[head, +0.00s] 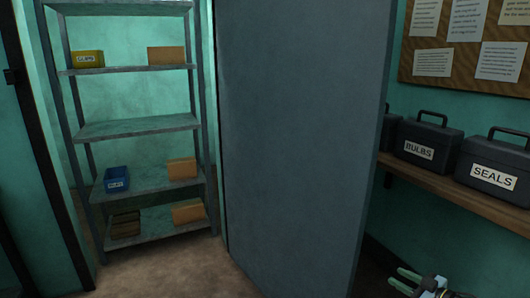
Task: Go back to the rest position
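My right gripper (396,277) shows at the bottom right edge of the head view, low in front of the wooden shelf. Its two pale green fingers point left with a small gap between them, and I see nothing held there. Most of the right arm is cut off by the lower edge. My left gripper is not in view.
A large grey door panel (295,140) stands in the middle. Left of it is a metal shelf rack (140,130) with bins and boxes. At right, toolboxes marked BULBS (428,142) and SEALS (492,168) sit on a wooden shelf (450,188). Brown floor (180,275) is clear.

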